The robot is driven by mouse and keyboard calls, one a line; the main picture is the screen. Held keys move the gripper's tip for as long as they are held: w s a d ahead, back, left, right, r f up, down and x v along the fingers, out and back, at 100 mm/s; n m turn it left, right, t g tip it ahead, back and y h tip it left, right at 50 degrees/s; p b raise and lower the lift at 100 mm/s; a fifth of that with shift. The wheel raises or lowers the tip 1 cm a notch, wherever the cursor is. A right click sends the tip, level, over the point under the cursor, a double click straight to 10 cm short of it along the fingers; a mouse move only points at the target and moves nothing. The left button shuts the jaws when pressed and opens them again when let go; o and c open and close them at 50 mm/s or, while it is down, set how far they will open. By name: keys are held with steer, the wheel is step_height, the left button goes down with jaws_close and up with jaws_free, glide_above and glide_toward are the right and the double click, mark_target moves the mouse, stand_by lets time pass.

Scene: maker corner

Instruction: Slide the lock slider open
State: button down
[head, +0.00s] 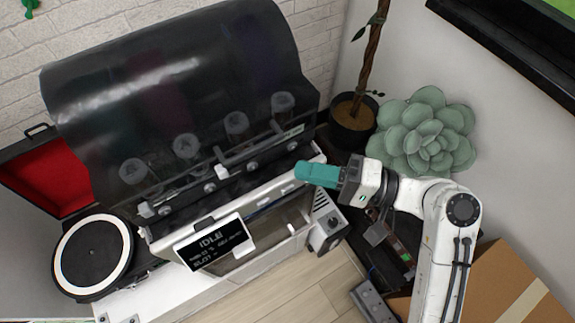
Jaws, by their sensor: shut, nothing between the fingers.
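A white machine (280,216) with a large dark see-through lid (180,85) stands at the centre left. Its display (212,243) reads IDLE. A small white block (222,171) sits at the left end of a pale bar along the lid's lower edge, and another pale block (146,210) sits farther left. I cannot tell which part is the lock slider. My gripper (300,172) has teal fingers, shut and empty, pointing left at the right end of the machine's white front edge. Contact with the machine cannot be told, and the fingers hide the edge behind them.
A potted plant (352,120) and a green succulent (428,135) stand behind my gripper. A cardboard box (505,290) lies at the lower right. Bare wooden floor (315,285) shows in front of the machine.

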steer(key=shift+s+d, duration=0.25)
steer(key=shift+d, duration=0.8)
steer(key=s+d+f+h, duration=0.4)
steer(key=d+f+h, duration=0.1)
steer(key=f, duration=0.4)
steer(key=s+d+f+h, duration=0.4)
steer(key=d+f+h, duration=0.1)
steer(key=f, duration=0.3)
steer(key=s+d+f+n+g+h, duration=0.1)
steer(key=s+d+f+g+h, duration=0.1)
steer(key=s+d+h, duration=0.5)
steer(key=s+d+f, duration=0.1)
steer(key=s+d, duration=0.2)
steer(key=d, duration=0.2)
steer(key=shift+d+n+h, duration=0.3)
steer(key=shift+d+h, duration=0.05)
steer(key=shift+h, duration=0.05)
